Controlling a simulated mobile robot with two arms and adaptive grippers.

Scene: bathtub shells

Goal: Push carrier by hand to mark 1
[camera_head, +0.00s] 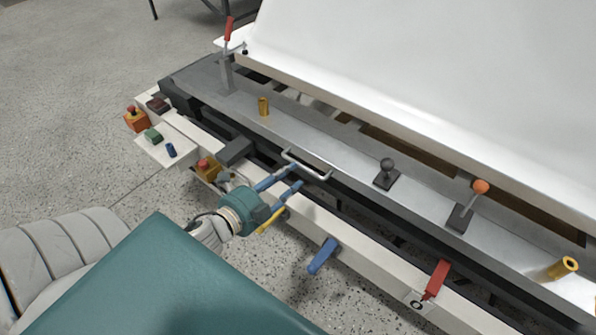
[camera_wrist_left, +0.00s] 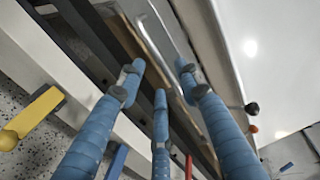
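The carrier (camera_head: 340,158) is a long grey metal frame on rails with a white bathtub shell (camera_head: 400,70) on top. A pale bar handle (camera_head: 318,174) is fixed to its near edge. My left gripper (camera_head: 296,175), with blue fingers, is just in front of the handle. In the left wrist view its fingers (camera_wrist_left: 160,72) are spread with nothing held between them, and the handle (camera_wrist_left: 150,35) runs just beyond the tips. Whether a finger touches it I cannot tell. My right gripper is not in view. I cannot make out mark 1.
A side panel (camera_head: 172,144) with buttons stands at the left. Along the near rail are a yellow lever (camera_head: 270,221), a blue lever (camera_head: 322,257) and a red lever (camera_head: 437,279). Black (camera_head: 387,170) and orange (camera_head: 481,187) knobs rise from the carrier. Speckled floor is clear at left.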

